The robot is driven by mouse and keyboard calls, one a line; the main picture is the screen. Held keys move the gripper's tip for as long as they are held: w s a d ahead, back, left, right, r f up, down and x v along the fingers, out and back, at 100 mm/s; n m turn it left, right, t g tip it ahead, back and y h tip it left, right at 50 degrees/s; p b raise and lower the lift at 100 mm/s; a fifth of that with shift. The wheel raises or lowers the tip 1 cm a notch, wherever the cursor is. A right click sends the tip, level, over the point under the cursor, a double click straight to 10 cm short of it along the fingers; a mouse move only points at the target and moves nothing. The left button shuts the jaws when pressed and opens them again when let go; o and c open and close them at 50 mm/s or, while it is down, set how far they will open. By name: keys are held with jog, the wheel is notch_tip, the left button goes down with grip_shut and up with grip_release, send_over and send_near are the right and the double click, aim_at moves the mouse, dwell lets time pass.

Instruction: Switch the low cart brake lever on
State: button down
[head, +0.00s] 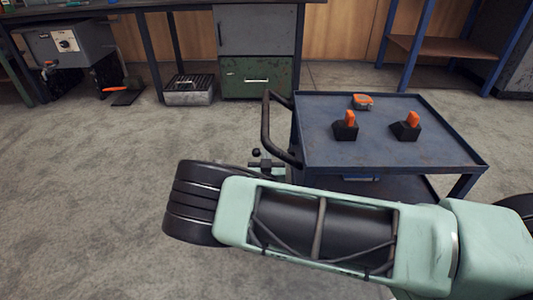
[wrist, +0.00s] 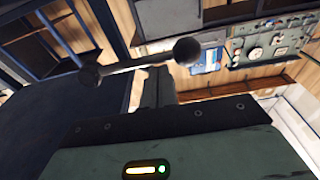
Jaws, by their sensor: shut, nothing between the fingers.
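The low cart brake lever is a thin rod (wrist: 135,64) with a dark ball knob (wrist: 187,51) in the wrist view. The rod runs from a round pivot by the dark cart side at left to the knob. In the head view only its knob (head: 256,153) shows clearly, left of the blue cart (head: 400,155). My gripper (wrist: 160,72) is shut and empty, its fingertips right by the rod near the knob; I cannot tell whether they touch. In the head view my arm hides most of the gripper (head: 266,164) and the lower cart.
Two black switch boxes with orange levers (head: 345,125) (head: 405,125) and an orange item (head: 362,101) sit on the cart top. The cart's push handle (head: 268,125) stands close to my gripper. A workbench (head: 155,50) is behind. The floor at left is clear.

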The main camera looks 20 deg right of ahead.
jog(key=shift+f+n, duration=0.5)
jog(key=shift+n, duration=0.3)
notch_tip(320, 180, down, 7)
jog(key=d+n+y, duration=0.1)
jog(key=d+n, duration=0.1)
jog(key=n, duration=0.5)
jog(key=shift+s+d+y, duration=0.3)
jog(key=shift+s, duration=0.1)
jog(key=shift+d+f, duration=0.1)
dwell(0.4)
